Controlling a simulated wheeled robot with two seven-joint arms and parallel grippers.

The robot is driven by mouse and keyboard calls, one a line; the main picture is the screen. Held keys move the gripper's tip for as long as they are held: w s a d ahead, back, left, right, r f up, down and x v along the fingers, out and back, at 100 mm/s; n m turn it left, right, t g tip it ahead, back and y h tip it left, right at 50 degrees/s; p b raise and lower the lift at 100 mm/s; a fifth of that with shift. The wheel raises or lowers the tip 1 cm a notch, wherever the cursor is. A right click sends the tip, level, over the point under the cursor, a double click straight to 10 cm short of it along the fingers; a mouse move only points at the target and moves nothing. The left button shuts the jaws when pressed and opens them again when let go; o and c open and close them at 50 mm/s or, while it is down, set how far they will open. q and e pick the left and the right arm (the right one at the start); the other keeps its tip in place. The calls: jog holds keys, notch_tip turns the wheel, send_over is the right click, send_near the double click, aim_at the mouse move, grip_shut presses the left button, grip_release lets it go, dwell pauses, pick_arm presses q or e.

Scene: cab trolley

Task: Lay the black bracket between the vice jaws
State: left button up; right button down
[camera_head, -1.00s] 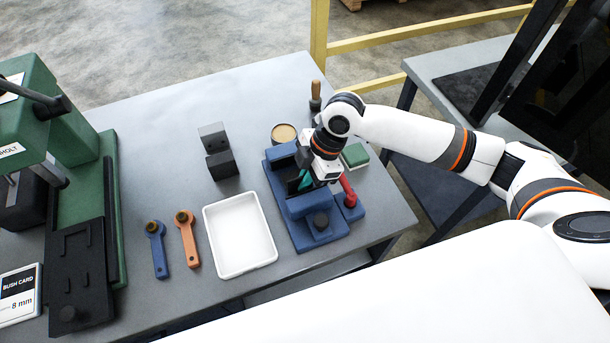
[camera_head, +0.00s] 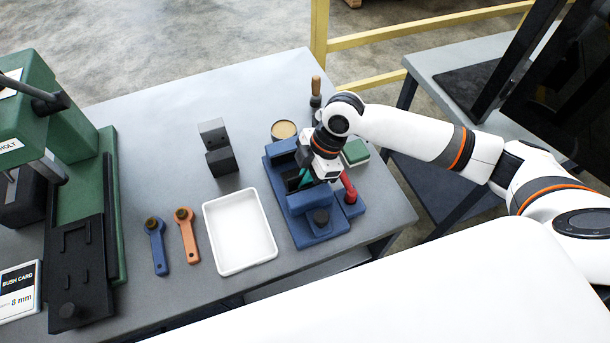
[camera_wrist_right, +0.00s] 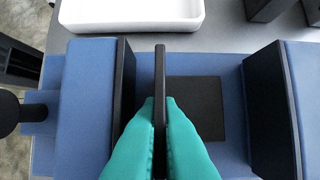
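The blue vice (camera_head: 318,229) stands on the bench, with a red handle (camera_head: 347,186) at its right. In the right wrist view its two dark-faced jaws (camera_wrist_right: 120,95) and (camera_wrist_right: 268,110) are wide apart. My right gripper (camera_wrist_right: 160,108) is shut on the black bracket (camera_wrist_right: 160,65), which shows edge-on as a thin dark plate between the teal fingertips. The bracket is between the jaws, nearer the left one in that view, with a gap on both sides. I cannot tell whether it touches the vice bed. In the head view my right gripper (camera_head: 306,178) hides it. My left gripper is out of view.
A white tray (camera_head: 210,222) lies left of the vice. Dark grey blocks (camera_head: 221,162), a blue tool (camera_head: 157,248) and an orange tool (camera_head: 187,238) are farther left. A round tin (camera_head: 284,131), a green-topped box (camera_head: 355,152) and a wooden-handled tool (camera_head: 316,87) surround the vice's far side.

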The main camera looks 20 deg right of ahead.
jog(key=c, duration=1.5)
grip_release()
jog(key=shift+c, duration=0.2)
jog(key=shift+w, duration=0.1)
jog(key=shift+f, duration=0.15)
